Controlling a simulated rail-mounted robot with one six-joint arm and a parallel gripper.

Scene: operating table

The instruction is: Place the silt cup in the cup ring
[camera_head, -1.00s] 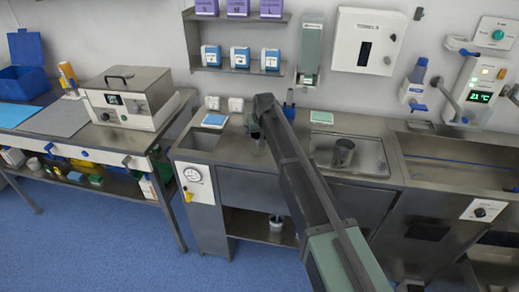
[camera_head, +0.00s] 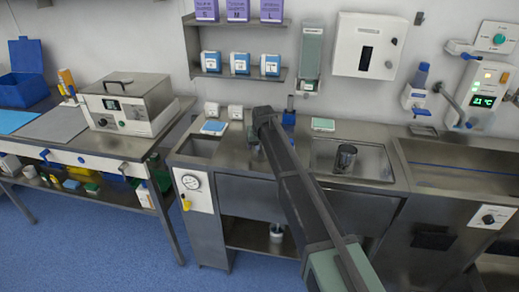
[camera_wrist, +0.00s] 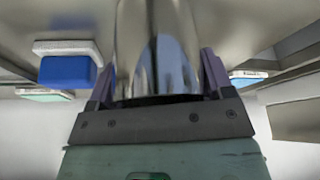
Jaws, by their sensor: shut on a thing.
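My gripper (camera_wrist: 157,92) is shut on a shiny metal cylinder (camera_wrist: 157,45), which looks like the silt cup and fills the middle of the wrist view. In the head view my arm hides most of the gripper and the cup, and its end is above the counter (camera_head: 236,150) between the two basins. The cup's far end is out of the wrist view. I cannot make out the cup ring in either view.
A metal beaker (camera_head: 346,158) stands in the shallow right basin (camera_head: 378,172). A blue-based holder (camera_head: 289,118) is behind my arm. Blue-white (camera_head: 214,127) and green-white (camera_head: 323,124) pads lie along the back. A steel box device (camera_head: 127,103) stands on the left table.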

